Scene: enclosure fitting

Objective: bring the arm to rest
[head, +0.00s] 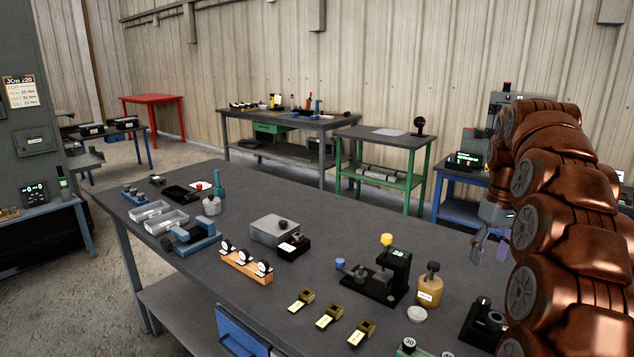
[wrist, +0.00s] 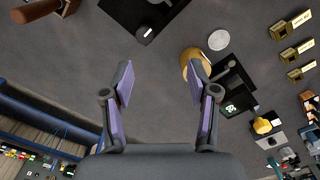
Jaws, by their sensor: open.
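My copper-coloured arm (head: 560,190) is at the right edge of the head view, bent, with its end hanging beside the far right of the dark workbench (head: 330,230). My gripper (head: 490,250) points down there, partly behind the arm. In the wrist view my gripper (wrist: 161,82) has its two purple-padded fingers spread wide. Nothing is between them, only the grey bench top below. The tan bottle (wrist: 190,60) shows just beyond the right finger in the wrist view; in the head view the tan bottle (head: 430,290) stands upright on the bench.
A black stand with a green display (head: 390,277) is left of the bottle. Several brass blocks (head: 328,316) line the near edge. A black fixture (head: 483,322) stands near the arm. An orange gauge rack (head: 246,264) is further left. A blue table (head: 455,195) stands behind.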

